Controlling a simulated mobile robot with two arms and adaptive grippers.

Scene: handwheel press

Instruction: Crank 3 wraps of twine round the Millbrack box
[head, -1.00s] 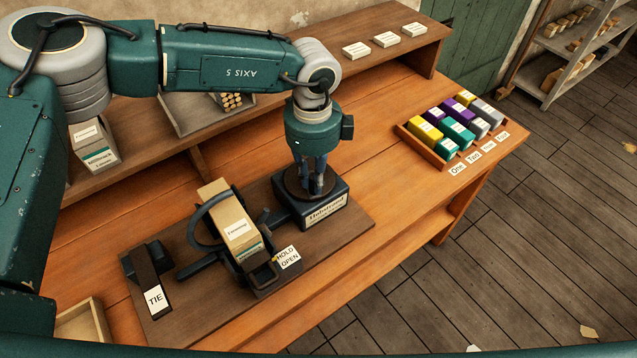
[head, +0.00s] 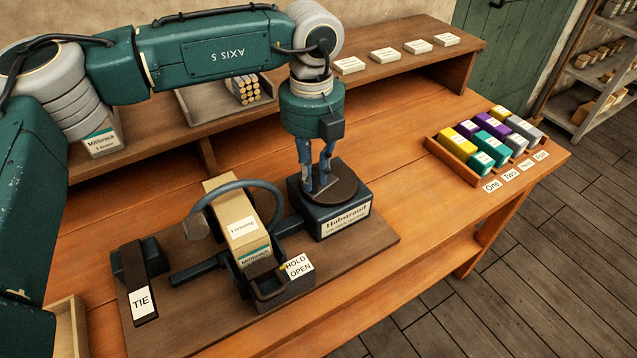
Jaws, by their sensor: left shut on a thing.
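The tan Millbrack box (head: 236,222) sits tilted in a dark cradle. A dark wrapping ring (head: 235,186) arches over it, with a grey spool-like part (head: 196,226) at its left. I cannot make out twine on the box. A dark crank disc (head: 343,184) sits on the Halstrand housing (head: 345,223), right of the cradle. My left gripper (head: 319,184) points down over the disc and is shut on its crank handle, which the fingers mostly hide. My right gripper is out of view.
A TIE lever (head: 139,268) stands left and a HOLD OPEN tag (head: 298,266) by the cradle. Another Millbrack box (head: 103,142) and several pale blocks (head: 385,54) stand on the back shelf.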

